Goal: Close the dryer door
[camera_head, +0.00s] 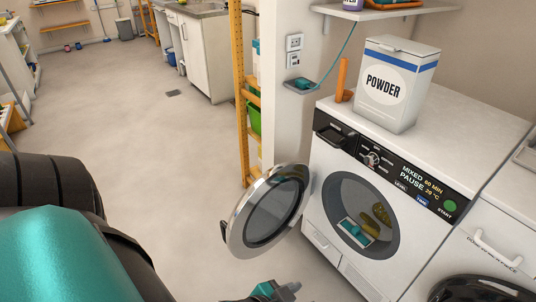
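A white front-loading machine (325,205) stands on the right. Its round door (268,212), with a silver rim and dark glass, stands wide open, swung out to the left of the opening. Inside the drum opening (358,212) lie some yellowish-brown items and a teal-and-white item. At the bottom edge, below the door, part of a teal and grey gripper (280,291) shows, apparently my left one. It looks apart from the door; its fingers are not clear. My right gripper is not in view.
A white POWDER box (393,85) and an orange object (342,80) stand on top of the machine. A second machine with a dark round door (485,290) is at lower right. A yellow rack (241,90) stands behind the door. The floor at left is open.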

